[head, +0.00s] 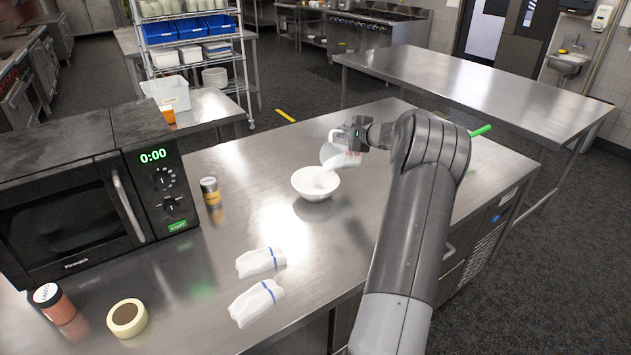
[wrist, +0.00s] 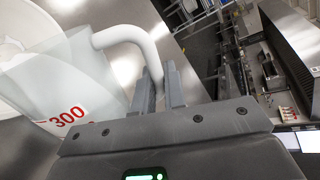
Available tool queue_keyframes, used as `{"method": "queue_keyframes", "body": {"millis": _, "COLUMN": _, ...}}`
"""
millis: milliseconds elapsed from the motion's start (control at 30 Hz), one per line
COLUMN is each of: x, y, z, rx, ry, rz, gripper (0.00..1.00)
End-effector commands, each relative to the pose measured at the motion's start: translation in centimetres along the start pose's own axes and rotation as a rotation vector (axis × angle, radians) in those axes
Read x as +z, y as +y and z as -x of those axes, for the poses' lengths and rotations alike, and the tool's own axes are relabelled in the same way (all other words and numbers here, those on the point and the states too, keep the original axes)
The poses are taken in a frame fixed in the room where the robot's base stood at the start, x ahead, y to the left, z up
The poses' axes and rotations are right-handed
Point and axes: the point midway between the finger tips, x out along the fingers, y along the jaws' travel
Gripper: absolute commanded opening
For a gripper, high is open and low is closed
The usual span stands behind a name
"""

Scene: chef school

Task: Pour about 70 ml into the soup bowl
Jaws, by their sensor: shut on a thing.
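The white soup bowl (head: 316,194) stands upright on the steel counter in the middle of the head view. A clear measuring jug (head: 341,157) with red markings is above its far right rim, tilted toward the bowl. White liquid appears to run from the jug into the bowl; the level inside is hard to read. My gripper (head: 352,134) is shut on the jug's handle. In the wrist view, the fingers (wrist: 162,88) close on the white handle of the jug (wrist: 85,70), and a red 300 mark shows on its wall.
Two folded white cloths (head: 260,262), a tape roll (head: 127,318) and an orange-brown jar (head: 54,303) lie nearer. A green-handled item (head: 481,131) is behind my arm. Counter around the bowl is clear.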

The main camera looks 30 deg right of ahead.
Motion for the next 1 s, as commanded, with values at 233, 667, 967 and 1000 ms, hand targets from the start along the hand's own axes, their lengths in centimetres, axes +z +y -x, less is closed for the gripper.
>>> {"method": "queue_keyframes", "body": {"millis": 233, "x": 0.3, "y": 0.0, "z": -0.1, "rx": 0.001, "ry": 0.003, "rz": 0.01, "gripper": 0.0}}
{"method": "queue_keyframes", "body": {"millis": 667, "x": 0.9, "y": 0.0, "z": -0.2, "rx": 0.004, "ry": 0.018, "rz": 0.055, "gripper": 0.0}}
{"method": "queue_keyframes", "body": {"millis": 967, "x": 1.6, "y": -0.1, "z": -0.2, "rx": 0.005, "ry": 0.028, "rz": 0.084, "gripper": 0.0}}
{"method": "queue_keyframes", "body": {"millis": 1000, "x": 1.7, "y": -0.1, "z": -0.2, "rx": 0.005, "ry": 0.03, "rz": 0.087, "gripper": 0.0}}
